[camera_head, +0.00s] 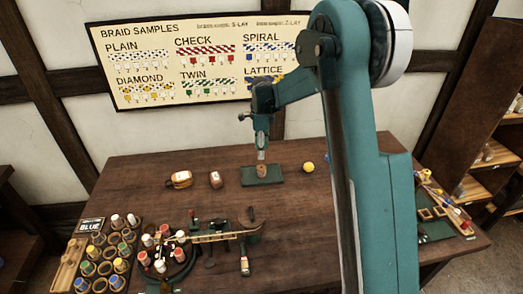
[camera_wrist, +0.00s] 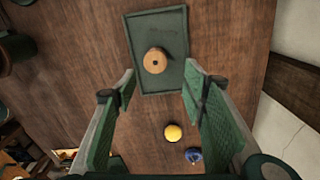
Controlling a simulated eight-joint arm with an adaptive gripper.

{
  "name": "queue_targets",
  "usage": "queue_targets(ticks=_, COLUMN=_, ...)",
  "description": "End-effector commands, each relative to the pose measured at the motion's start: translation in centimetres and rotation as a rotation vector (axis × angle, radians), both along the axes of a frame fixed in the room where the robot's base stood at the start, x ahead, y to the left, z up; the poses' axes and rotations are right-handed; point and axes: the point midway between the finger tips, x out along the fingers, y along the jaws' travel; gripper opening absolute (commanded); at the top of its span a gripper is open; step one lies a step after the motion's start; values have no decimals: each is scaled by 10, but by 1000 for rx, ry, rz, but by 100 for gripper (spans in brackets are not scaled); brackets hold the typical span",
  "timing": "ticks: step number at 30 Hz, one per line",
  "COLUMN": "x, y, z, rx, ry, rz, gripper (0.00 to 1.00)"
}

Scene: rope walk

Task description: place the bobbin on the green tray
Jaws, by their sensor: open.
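The bobbin (camera_head: 262,170), a small brown spool, stands on the green tray (camera_head: 247,179) in the head view. In the wrist view the bobbin (camera_wrist: 155,60) shows its round end with a dark centre hole, inside the rim of the green tray (camera_wrist: 144,80). My gripper (camera_head: 262,154) is just above the bobbin in the head view. In the wrist view my gripper (camera_wrist: 160,80) has its two green fingers wide apart with nothing between them. The bobbin appears just beyond the fingertips, untouched.
A yellow ball (camera_head: 308,167) sits right of the tray. A bobbin rack (camera_head: 105,255) and a braiding stand (camera_head: 210,237) fill the front left. A blue item (camera_wrist: 193,155) shows in the wrist view.

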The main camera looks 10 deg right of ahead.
Motion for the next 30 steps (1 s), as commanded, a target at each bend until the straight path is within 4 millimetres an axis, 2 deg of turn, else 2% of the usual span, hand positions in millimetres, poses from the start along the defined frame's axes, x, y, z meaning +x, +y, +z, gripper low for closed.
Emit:
queue_targets(ticks=8, x=-1, y=0, z=2, rx=0, ry=-1, rz=4, gripper=42)
queue_targets(ticks=14, x=-10, y=-3, z=15, rx=2, ry=-16, rz=40, gripper=42)
queue_targets(ticks=20, x=-30, y=-8, z=45, rx=1, ry=-47, rz=127, gripper=42)
queue_targets(ticks=30, x=-79, y=-18, z=102, rx=-9, ry=-119, rz=324, gripper=42)
